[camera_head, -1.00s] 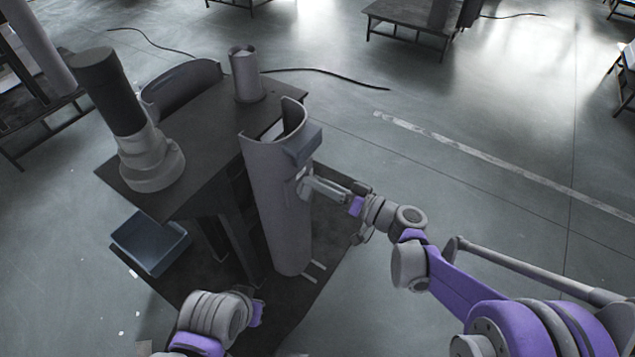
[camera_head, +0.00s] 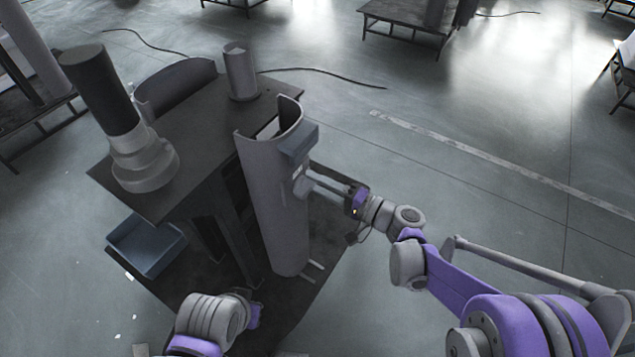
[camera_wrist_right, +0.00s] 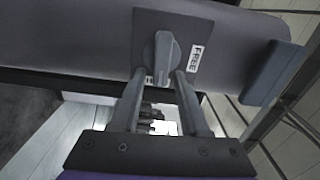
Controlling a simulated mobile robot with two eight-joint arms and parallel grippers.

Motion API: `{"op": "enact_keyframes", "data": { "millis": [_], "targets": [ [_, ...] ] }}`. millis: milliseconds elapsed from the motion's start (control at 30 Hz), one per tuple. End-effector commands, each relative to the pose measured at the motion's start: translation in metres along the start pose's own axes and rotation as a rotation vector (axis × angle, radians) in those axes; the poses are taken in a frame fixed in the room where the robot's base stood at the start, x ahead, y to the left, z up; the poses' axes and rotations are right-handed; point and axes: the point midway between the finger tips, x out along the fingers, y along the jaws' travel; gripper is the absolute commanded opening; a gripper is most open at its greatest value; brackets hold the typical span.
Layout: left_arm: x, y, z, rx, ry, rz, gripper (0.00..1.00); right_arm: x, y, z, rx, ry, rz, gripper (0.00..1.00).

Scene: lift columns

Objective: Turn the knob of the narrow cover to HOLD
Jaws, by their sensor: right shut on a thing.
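The narrow cover (camera_head: 275,215) is a tall grey half-tube standing upright at the table's front right edge. Its knob (camera_wrist_right: 162,52) is a grey bar on a dark square plate (camera_wrist_right: 190,22) in the right wrist view. A FREE label (camera_wrist_right: 196,59) is right of the knob. Another label (camera_wrist_right: 149,80) at lower left is mostly hidden; only what looks like an H shows. My right gripper (camera_wrist_right: 159,76) is shut on the knob, one finger on each side of its lower end; it also shows in the head view (camera_head: 306,184). My left gripper's purple part (camera_head: 256,314) shows low down; its fingers are hidden.
A dark table (camera_head: 185,125) carries a grey cylinder (camera_head: 240,72), a curved cover (camera_head: 175,88) and a black-topped column (camera_head: 105,95). A blue bin (camera_head: 147,246) is below its left side. A block (camera_wrist_right: 272,73) juts from the narrow cover right of the knob.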

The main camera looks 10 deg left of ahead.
Motion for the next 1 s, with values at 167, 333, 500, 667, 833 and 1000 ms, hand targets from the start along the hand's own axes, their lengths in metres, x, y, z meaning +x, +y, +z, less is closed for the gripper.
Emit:
{"op": "enact_keyframes", "data": {
  "millis": [167, 333, 500, 667, 833, 1000],
  "targets": [
    [0.0011, 0.0, 0.0003, 0.0, 0.0, 0.0, 0.0, 0.0, 0.0019, 0.0008, 0.049, -0.002, 0.001, 0.0],
    [0.0014, 0.0, 0.0003, 0.0, 0.0, 0.0, 0.0, 0.0001, 0.0022, 0.0009, 0.069, -0.002, 0.001, 0.0],
    [0.0014, 0.0, 0.0004, 0.0, 0.0, 0.0, 0.0, 0.0002, 0.0023, 0.001, 0.073, -0.002, 0.002, 0.0],
    [0.0014, 0.0, 0.0003, 0.0, 0.0, 0.0, 0.0, 0.0003, 0.0023, 0.0011, 0.073, -0.002, 0.002, 0.0],
    [0.0014, 0.0, 0.0003, 0.0, 0.0, 0.0, 0.0, 0.0003, 0.0022, 0.0011, 0.072, -0.002, 0.001, 0.44],
    [0.0013, 0.0, 0.0003, 0.0, 0.0, 0.0, 0.0, 0.0003, 0.0018, 0.0007, 0.072, -0.001, 0.001, 0.53]
  ]
}}
